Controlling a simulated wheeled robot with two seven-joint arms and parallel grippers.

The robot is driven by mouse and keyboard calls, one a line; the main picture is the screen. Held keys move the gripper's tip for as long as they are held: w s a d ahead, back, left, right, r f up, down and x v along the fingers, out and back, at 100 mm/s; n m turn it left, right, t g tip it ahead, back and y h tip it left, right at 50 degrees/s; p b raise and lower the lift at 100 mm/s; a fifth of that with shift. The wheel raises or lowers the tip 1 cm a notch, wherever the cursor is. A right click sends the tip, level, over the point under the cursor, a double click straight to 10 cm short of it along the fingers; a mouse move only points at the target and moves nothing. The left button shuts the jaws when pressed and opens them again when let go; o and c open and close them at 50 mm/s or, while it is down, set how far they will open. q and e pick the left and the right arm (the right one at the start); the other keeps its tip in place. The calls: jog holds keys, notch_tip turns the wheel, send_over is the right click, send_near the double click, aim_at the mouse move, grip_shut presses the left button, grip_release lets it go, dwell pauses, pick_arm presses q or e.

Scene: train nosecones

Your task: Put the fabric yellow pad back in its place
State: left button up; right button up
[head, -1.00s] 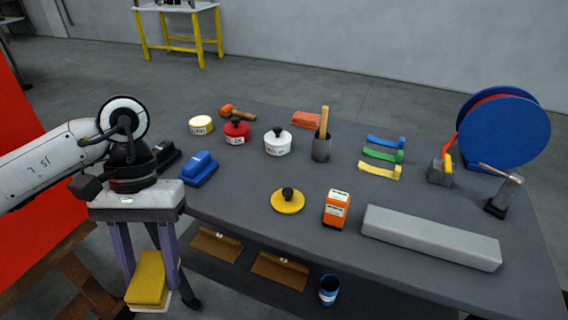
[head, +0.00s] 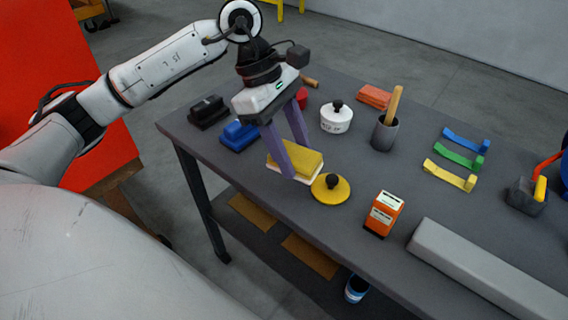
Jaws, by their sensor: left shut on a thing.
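My left gripper (head: 291,160) comes in from the left over the grey table (head: 300,225) and points down. Its purple fingers are shut on the yellow pad (head: 304,161), a block with a pale underside. The pad appears slightly tilted, and I cannot tell whether it touches the table. A round yellow disc with a black knob (head: 330,188) lies just right of and nearer than the pad. A blue block (head: 239,134) and a black block (head: 208,111) sit to the left of the gripper. My right gripper is not in view.
A white knobbed container (head: 336,118), a grey cup with a wooden handle (head: 385,132) and an orange box (head: 383,214) stand to the right. Blue, green and yellow strips (head: 457,158) lie further right. A long grey bar (head: 485,270) lies along the near edge.

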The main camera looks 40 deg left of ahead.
pick_arm(q)
jog(key=w+a+r+n+t+y+b, duration=0.1)
jog(key=w+a+r+n+t+y, duration=0.15)
jog(key=n, duration=0.55)
jog(key=w+a+r+n+t+y+b, duration=0.15)
jog(key=a+n, duration=0.25)
jog(key=n, duration=0.4)
jog(key=f, duration=0.3)
jog(key=f+p, duration=0.1)
jog(key=f, duration=0.6)
jog(key=shift+w+d+f, duration=0.15)
jog(key=shift+w+f, duration=0.15)
jog(key=shift+f, duration=0.05)
jog(key=shift+f, duration=0.2)
jog(key=o, duration=1)
jog(key=shift+r, duration=0.1)
